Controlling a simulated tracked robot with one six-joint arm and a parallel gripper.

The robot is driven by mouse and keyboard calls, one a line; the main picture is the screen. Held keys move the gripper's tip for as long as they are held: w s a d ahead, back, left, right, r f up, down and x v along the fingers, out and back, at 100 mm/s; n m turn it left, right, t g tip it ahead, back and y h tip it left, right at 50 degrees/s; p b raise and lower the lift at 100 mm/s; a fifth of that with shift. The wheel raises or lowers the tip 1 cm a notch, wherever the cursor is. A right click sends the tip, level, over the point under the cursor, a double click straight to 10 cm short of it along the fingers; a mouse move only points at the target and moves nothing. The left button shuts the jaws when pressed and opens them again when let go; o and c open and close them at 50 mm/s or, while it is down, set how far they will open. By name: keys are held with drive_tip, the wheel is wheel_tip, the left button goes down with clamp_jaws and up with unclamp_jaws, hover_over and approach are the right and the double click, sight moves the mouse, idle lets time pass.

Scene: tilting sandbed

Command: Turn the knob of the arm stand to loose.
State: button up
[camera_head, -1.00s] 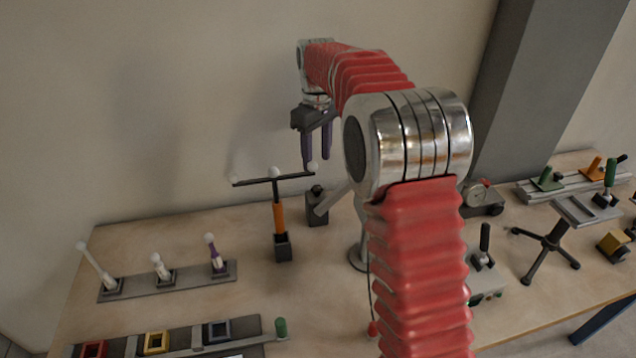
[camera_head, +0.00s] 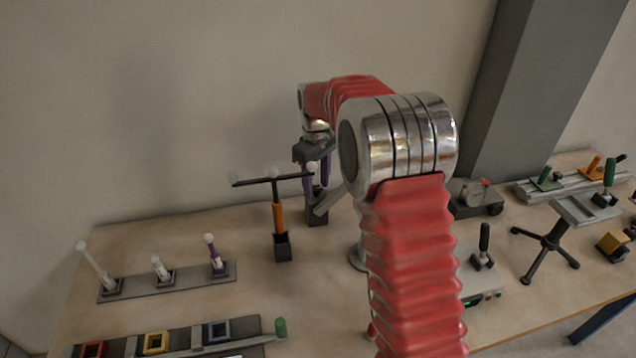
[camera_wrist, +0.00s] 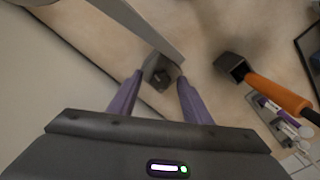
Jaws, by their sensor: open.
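The arm stand is a dark upright block (camera_head: 317,212) at the back of the bench, with a grey bar (camera_head: 333,197) slanting up to the right from it. In the wrist view the block (camera_wrist: 153,66) lies between my fingertips, with a small dark knob (camera_wrist: 162,76) on its end and the grey bar (camera_wrist: 140,27) running to the upper left. My gripper (camera_head: 319,178) is open and points down over the block's top; it also shows in the wrist view (camera_wrist: 160,80). I cannot tell whether the fingers touch the knob. In the head view they largely hide it.
A rack (camera_head: 190,282) with white and purple sticks lies further left. A grey round base (camera_head: 357,260) is partly behind my arm. The wall is close behind.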

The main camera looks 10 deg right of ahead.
drive_tip(key=c, duration=1.1)
drive_tip(key=shift+o, duration=0.2)
drive_tip(key=shift+d, duration=0.15)
